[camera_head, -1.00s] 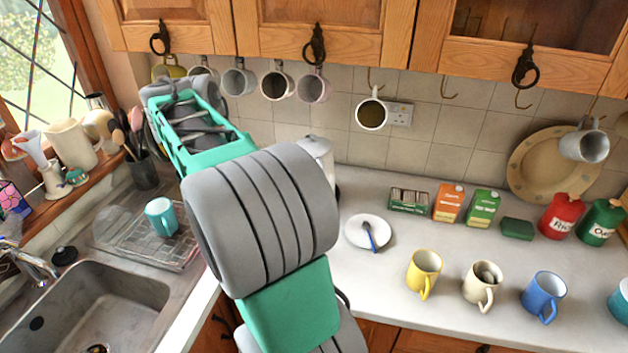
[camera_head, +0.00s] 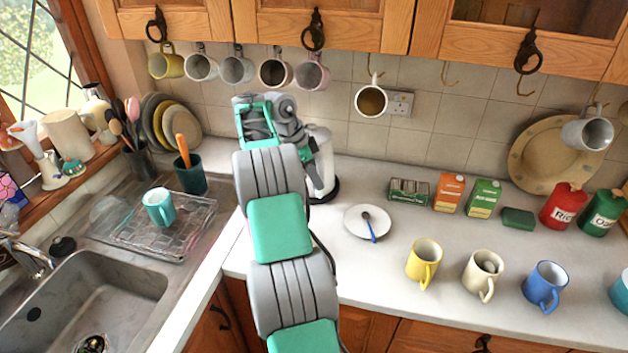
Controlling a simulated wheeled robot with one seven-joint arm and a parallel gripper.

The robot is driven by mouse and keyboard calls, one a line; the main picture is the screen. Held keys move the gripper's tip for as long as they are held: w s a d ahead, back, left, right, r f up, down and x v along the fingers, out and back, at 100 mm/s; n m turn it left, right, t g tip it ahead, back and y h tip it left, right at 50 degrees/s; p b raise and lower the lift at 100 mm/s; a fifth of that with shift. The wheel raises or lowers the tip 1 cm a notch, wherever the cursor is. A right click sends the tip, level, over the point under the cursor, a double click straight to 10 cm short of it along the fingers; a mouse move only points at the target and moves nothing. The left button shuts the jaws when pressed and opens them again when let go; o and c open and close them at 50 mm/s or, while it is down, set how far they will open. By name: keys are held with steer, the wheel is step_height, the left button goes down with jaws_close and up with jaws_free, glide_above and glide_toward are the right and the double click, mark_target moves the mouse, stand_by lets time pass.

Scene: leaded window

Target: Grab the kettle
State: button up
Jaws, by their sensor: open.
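The kettle (camera_head: 322,163) looks like a tall white cylinder with a dark base. It stands upright at the back of the counter, just right of my arm. The arm covers its left side, and its handle cannot be made out. My arm reaches up from the bottom of the picture, and its grey wrist end is close beside the kettle's upper left.
A white plate (camera_head: 352,215) with a blue-handled spoon lies right of the arm. Yellow (camera_head: 424,262), cream (camera_head: 482,272) and blue (camera_head: 545,286) mugs stand along the front. Mugs hang above the kettle. A dark utensil pot (camera_head: 190,178) and drying rack (camera_head: 190,238) are left.

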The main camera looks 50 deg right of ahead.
steer(key=x, duration=0.2)
steer(key=shift+s+f, duration=0.1)
steer(key=shift+f, duration=0.2)
steer(key=shift+c, duration=0.4)
jaws_close()
steer(key=shift+r, duration=0.1)
stand_by(0.5)
